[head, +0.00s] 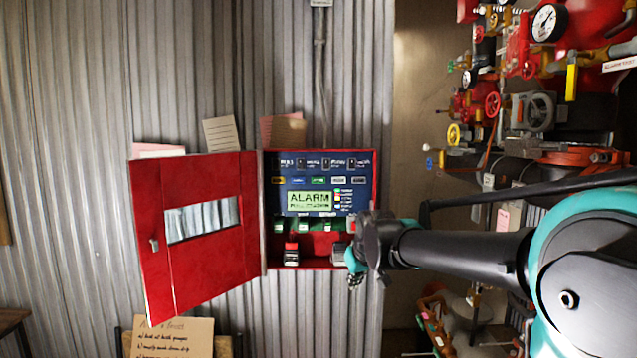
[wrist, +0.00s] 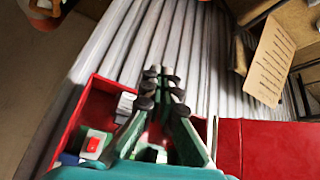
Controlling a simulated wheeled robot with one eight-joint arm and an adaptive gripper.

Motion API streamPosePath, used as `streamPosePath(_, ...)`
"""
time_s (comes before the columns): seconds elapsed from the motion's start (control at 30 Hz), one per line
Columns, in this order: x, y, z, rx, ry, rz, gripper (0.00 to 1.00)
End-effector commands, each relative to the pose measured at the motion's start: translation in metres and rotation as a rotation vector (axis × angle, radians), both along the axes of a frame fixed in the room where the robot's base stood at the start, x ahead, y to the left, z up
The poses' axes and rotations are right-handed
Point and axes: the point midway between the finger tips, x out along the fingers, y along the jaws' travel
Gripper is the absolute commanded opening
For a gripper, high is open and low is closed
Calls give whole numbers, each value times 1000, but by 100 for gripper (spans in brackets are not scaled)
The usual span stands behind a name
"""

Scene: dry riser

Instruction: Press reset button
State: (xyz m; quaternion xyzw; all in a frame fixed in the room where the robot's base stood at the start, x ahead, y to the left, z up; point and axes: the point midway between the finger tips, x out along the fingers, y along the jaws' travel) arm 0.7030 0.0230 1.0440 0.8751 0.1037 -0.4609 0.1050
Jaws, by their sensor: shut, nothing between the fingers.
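The red alarm box (head: 376,200) is mounted on the corrugated wall, with its red door (head: 200,225) swung open to the left. Inside is a blue panel (head: 345,170) with a green lit ALARM display (head: 309,201) and rows of small buttons. I cannot read which is the reset button. A small unit with a red top (head: 291,254) sits low in the box; a red square switch (wrist: 93,144) shows in the wrist view. My gripper (head: 355,281) is at the box's lower right corner, covering part of it. In the wrist view its fingers (wrist: 160,82) are together and empty.
Red pipes, valves and gauges (head: 540,100) crowd the right side. Paper notes stick up behind the box. A cardboard note (head: 173,338) stands below the door and also shows in the wrist view (wrist: 270,62). The space before the panel's left half is clear.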

Motion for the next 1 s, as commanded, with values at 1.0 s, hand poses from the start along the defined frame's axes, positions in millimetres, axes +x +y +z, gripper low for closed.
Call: streamPosePath(1.0, 103, 91, 250, -67, -249, 266, 0)
